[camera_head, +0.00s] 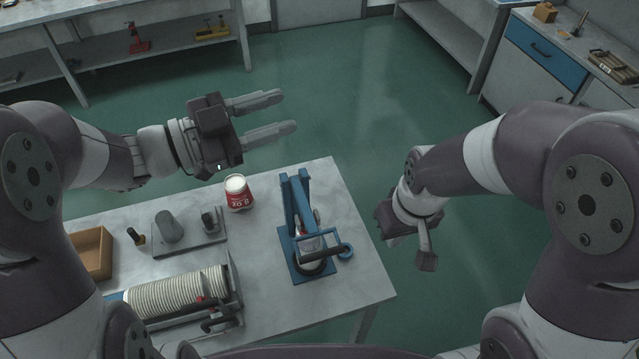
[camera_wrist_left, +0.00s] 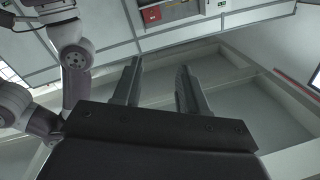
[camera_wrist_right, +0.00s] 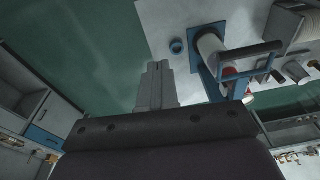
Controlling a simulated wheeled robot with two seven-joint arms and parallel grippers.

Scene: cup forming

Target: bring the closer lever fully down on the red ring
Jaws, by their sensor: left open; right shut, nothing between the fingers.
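The blue closer (camera_head: 306,266) stands on the right part of the table. Its blue lever arms (camera_head: 291,205) and dark handle bar (camera_head: 328,252) are above the base; I cannot tell the lever's exact height. The handle also shows in the right wrist view (camera_wrist_right: 252,49), beside a white cylinder (camera_wrist_right: 210,48). A little red (camera_head: 317,216) shows behind the arms; I cannot tell if it is the red ring. My right gripper (camera_head: 427,262) is shut and empty, right of the closer and apart from it. My left gripper (camera_head: 287,112) is open and empty beyond the table's far edge.
A red-and-white cup (camera_head: 238,194) stands left of the closer. A grey fixture (camera_head: 190,245), a stack of white cups (camera_head: 178,291) in a holder and a brown box (camera_head: 96,252) fill the table's left. The floor right of the table is clear.

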